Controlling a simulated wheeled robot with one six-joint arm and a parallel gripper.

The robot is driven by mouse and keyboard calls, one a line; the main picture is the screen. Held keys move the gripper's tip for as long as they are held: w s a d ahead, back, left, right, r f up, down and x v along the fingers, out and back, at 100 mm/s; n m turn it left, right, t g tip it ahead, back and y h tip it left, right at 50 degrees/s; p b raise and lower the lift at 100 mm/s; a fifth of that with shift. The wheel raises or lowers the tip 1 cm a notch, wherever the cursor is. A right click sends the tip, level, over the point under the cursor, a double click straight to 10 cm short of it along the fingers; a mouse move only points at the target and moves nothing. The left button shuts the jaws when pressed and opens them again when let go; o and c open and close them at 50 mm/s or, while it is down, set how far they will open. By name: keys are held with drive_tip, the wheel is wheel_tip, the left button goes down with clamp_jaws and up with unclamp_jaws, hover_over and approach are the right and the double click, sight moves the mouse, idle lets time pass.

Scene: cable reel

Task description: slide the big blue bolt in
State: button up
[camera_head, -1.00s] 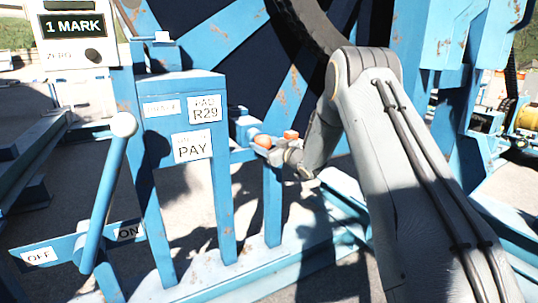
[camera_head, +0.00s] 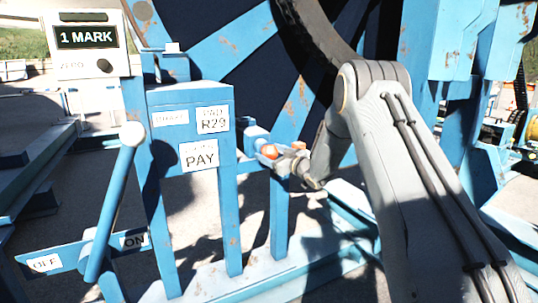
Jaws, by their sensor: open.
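The big blue bolt (camera_head: 254,131) appears as a short blue cylinder at the right side of the blue stand, at the height of its PAY label. A rounded orange end (camera_head: 269,151) shows just in front of it. My gripper (camera_head: 285,153) is open at this orange end, coming in from the right. It looks close around or beside the end; I cannot tell whether it touches. My wrist and the small size of the parts hide how far the bolt sits in its bracket.
A blue stand (camera_head: 190,95) with labels is left of my gripper. A lever with a white knob (camera_head: 132,134) leans near an ON/OFF plate (camera_head: 82,250). A counter box (camera_head: 87,45) reads 1 MARK. The big reel's blue frame (camera_head: 230,40) stands close behind.

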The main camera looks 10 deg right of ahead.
drive_tip(key=v, duration=0.7)
drive_tip(key=shift+s+a, duration=0.1)
drive_tip(key=shift+s, duration=0.2)
drive_tip(key=shift+s+r+h, duration=0.15)
drive_tip(key=shift+h, duration=0.35)
drive_tip(key=s+f+m+g+h+p, duration=0.1)
drive_tip(key=s+m+g+h, duration=0.3)
drive_tip(key=s, duration=2.2)
drive_tip(key=s+f+m+g+h+p, duration=0.2)
drive_tip(key=s+g, duration=0.9)
drive_tip(key=s, duration=1.4)
drive_tip(key=m+h+p, duration=0.1)
drive_tip(key=m+p, duration=0.1)
drive_tip(key=shift+s+a+f+g+h+p, duration=0.2)
drive_tip(key=shift+s+f+g+h+p, duration=0.1)
drive_tip(key=shift+s+g+h, duration=0.1)
